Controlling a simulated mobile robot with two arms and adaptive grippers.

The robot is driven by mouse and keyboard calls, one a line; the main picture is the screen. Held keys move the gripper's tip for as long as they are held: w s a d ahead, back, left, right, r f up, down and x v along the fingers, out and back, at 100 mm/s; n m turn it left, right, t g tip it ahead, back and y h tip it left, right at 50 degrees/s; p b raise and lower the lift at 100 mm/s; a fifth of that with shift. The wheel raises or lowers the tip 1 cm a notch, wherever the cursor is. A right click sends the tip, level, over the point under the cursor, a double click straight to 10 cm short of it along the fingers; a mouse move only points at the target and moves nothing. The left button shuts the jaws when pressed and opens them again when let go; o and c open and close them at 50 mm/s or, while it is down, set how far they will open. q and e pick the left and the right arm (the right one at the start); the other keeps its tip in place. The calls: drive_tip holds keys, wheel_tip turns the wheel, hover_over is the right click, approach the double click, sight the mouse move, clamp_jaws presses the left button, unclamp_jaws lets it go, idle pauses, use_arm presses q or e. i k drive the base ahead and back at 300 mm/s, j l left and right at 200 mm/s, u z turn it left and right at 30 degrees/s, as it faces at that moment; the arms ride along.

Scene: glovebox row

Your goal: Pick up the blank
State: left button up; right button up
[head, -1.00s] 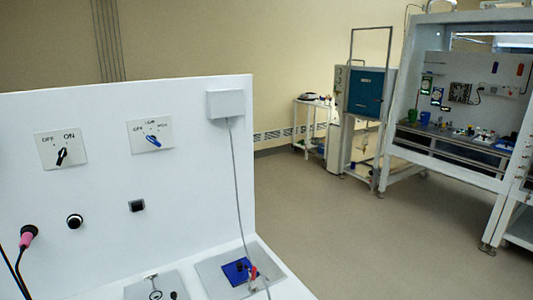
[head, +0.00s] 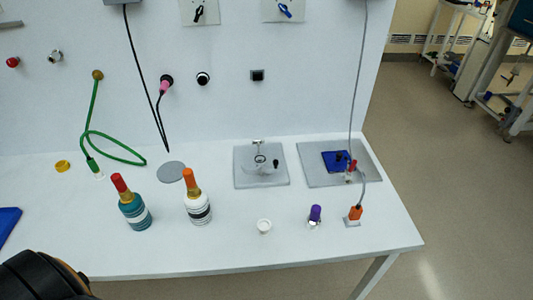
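I cannot tell for certain which thing is the blank. A dark blue square piece (head: 336,161) lies on a grey plate (head: 368,176) at the right end of the white table, with a small red-handled clamp (head: 351,166) at its right side. A flat grey disc (head: 171,172) lies near the back, left of the middle. A blue flat thing (head: 8,221) is cut off at the left edge. A black rounded part of my own arm shows at the lower left. No gripper fingers show in the head view.
Two bottles, one teal (head: 135,211) and one white-and-black (head: 198,207), stand left of the middle. A second grey plate (head: 246,177) carries a metal fitting. A white cup (head: 264,226), a purple-topped item (head: 315,214) and an orange connector (head: 355,213) stand near the front. A green hose (head: 92,115) hangs at left.

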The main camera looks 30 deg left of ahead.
sight(314, 219)
drive_tip(key=j, duration=0.5)
drive_tip(key=i+j, duration=0.15)
drive_tip(key=j, duration=0.9)
drive_tip(key=i+u, duration=0.05)
